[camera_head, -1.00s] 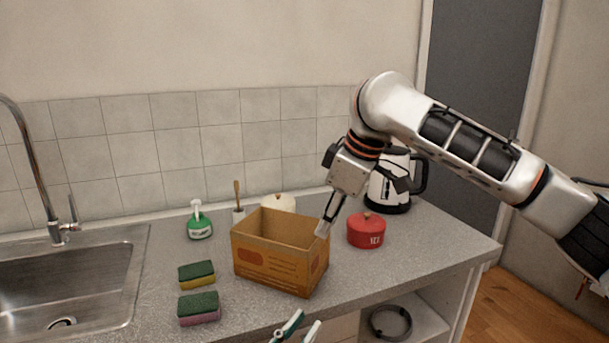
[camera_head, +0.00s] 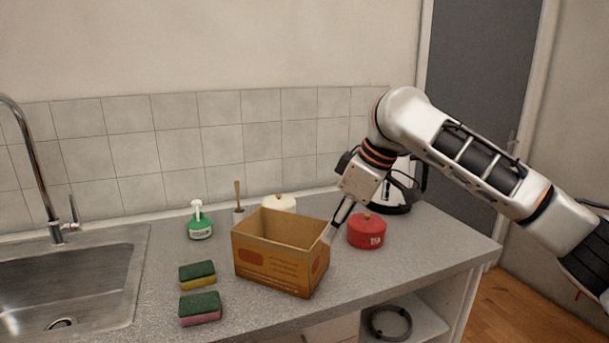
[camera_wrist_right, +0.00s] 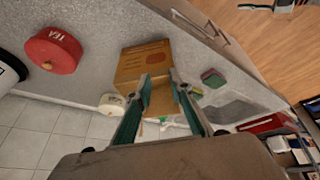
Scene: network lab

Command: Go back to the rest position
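My right gripper (camera_head: 328,236) is at the right rim of an open brown cardboard box (camera_head: 277,271) in the head view. In the right wrist view, the two fingers of this gripper (camera_wrist_right: 161,84) stand apart with nothing clearly held between them. The box (camera_wrist_right: 143,64) shows beyond the fingertips; I cannot tell whether they touch it. My left gripper is not in view.
A red tin (camera_head: 367,233) stands right of the box, with a kettle (camera_head: 389,193) behind it. Two sponges (camera_head: 199,308) and a green bottle (camera_head: 200,224) are left of the box. The sink (camera_head: 65,285) is further left.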

